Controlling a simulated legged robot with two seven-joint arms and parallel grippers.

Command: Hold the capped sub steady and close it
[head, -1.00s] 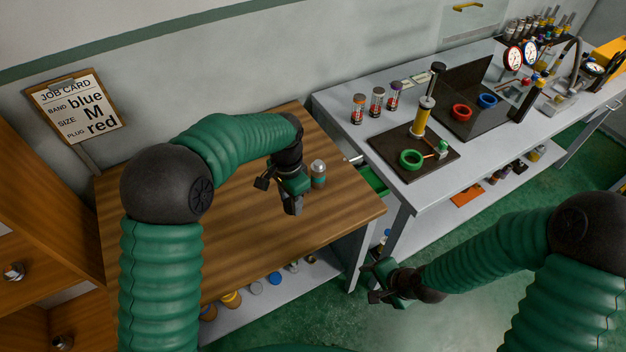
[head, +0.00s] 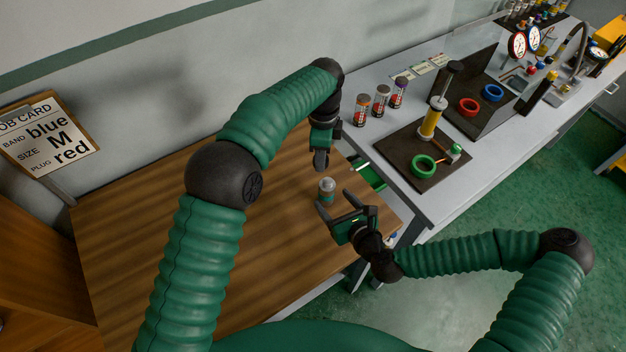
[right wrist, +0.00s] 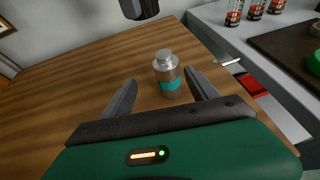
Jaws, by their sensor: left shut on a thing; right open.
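The capped sub (head: 326,191) is a small grey-silver cylinder with a teal band, upright on the wooden bench (head: 240,230). In the right wrist view the capped sub (right wrist: 167,72) shows its narrower silver top. My left gripper (head: 321,160) points down just behind the sub, apart from it. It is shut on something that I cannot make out. My left gripper's dark end also shows at the top of the right wrist view (right wrist: 138,8). My right gripper (head: 347,207) is open and empty, its fingers pointing toward the sub, which stands just beyond the fingertips.
A job card (head: 45,140) reads band blue, size M, plug red. The grey bench at right carries several cans (head: 381,100), a dark tray (head: 425,175) with a green ring (head: 423,166), plus red and blue rings (head: 469,107). The wooden bench's left is clear.

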